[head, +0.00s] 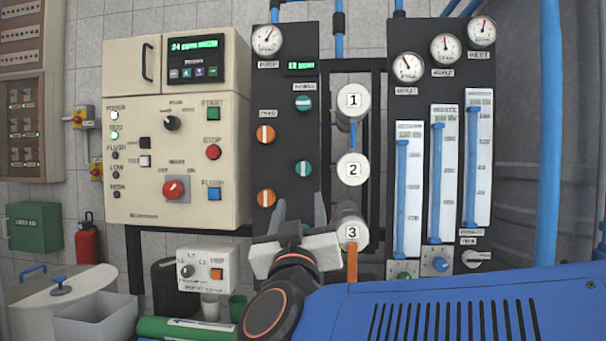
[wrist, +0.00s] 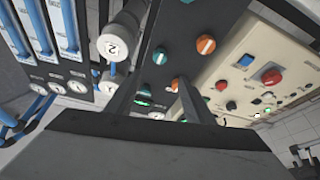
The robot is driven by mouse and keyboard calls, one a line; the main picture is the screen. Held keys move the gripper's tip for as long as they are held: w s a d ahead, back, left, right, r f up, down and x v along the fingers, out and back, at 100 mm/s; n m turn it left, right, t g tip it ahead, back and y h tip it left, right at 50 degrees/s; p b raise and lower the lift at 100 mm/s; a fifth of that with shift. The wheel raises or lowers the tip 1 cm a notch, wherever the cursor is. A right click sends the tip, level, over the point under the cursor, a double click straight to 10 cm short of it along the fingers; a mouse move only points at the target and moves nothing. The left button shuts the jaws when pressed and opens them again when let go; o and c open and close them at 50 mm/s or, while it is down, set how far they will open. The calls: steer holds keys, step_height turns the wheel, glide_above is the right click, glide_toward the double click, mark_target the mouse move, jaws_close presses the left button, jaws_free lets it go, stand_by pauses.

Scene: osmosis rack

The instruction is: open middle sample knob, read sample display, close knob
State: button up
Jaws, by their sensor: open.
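Teal knobs with pale bars stand in a column on the dark panel. The upper one (head: 303,102) and the one below it (head: 303,168) show in the head view; the latter seems to be the middle sample knob, also in the wrist view (wrist: 159,56). A third teal knob (wrist: 187,1) is at the wrist view's top edge and is hidden in the head view. A small green-lit display (head: 300,66), apparently the sample display, is above the column; its digits are hard to read. My gripper (head: 300,212) is open and empty, below the middle knob in the head view, its fingers (wrist: 157,98) apart.
Two orange knobs (head: 266,133) (head: 266,198) sit left of the teal column. White-capped cylinders numbered 1 (head: 353,101), 2 (head: 351,168) and 3 (head: 352,233) stand to the right. The cream control cabinet (head: 125,85) is farther left.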

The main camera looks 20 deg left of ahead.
mark_target(303, 170)
steer(key=x, duration=1.5)
steer(key=shift+w+a, duration=0.1)
steer(key=shift+w, duration=0.3)
steer(key=c, duration=1)
